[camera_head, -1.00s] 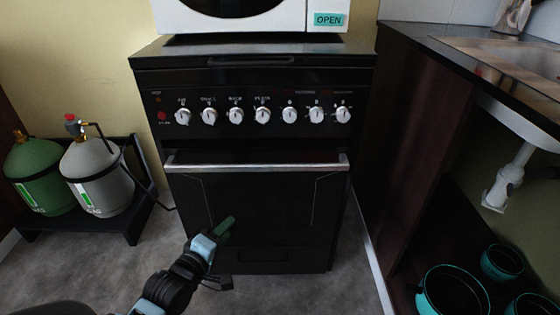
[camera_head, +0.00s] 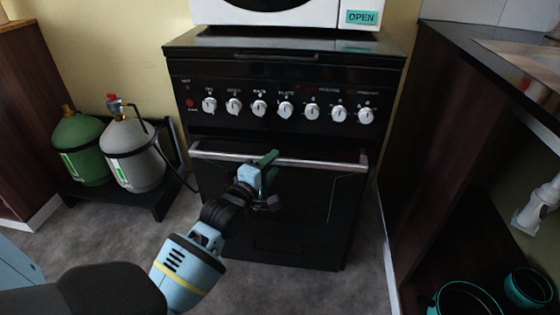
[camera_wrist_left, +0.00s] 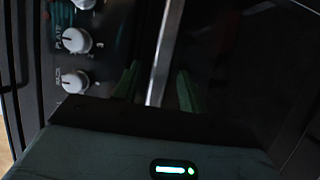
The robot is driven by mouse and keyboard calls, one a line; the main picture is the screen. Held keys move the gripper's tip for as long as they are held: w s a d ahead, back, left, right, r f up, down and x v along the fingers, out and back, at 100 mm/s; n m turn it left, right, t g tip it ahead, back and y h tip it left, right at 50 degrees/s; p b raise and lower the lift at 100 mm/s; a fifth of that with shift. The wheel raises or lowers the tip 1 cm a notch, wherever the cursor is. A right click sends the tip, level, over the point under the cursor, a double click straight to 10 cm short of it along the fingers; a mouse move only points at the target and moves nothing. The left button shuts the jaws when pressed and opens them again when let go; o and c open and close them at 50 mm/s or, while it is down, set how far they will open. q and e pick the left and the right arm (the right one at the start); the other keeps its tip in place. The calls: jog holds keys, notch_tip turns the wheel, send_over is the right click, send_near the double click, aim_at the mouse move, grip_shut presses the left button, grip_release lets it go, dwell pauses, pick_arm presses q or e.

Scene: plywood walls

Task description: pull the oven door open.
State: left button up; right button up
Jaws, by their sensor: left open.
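The black oven door (camera_head: 305,205) is shut in the head view, with a silver bar handle (camera_head: 325,160) along its top edge. My left gripper (camera_head: 268,168) is at the middle of this handle. In the left wrist view, its two green fingers (camera_wrist_left: 158,88) are apart, with the silver bar (camera_wrist_left: 166,50) showing between them. I cannot tell whether either finger touches the bar. The gripper hides a short stretch of the handle in the head view. My right gripper is not in view.
White knobs (camera_head: 285,110) line the panel above the handle. A white microwave (camera_head: 240,14) sits on the stove. Green (camera_head: 80,150) and grey (camera_head: 132,158) gas bottles stand at left. A dark cabinet (camera_head: 440,130) flanks the right side. Grey floor (camera_head: 270,285) lies open in front.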

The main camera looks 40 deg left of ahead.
pick_arm(q)
jog(key=shift+w+a+b, duration=0.15)
jog(key=shift+w+b, duration=0.1)
jog(key=shift+w, duration=0.7)
jog(key=shift+w+a+b, duration=0.15)
jog(key=shift+w+b, duration=0.1)
jog(key=shift+w, duration=0.65)
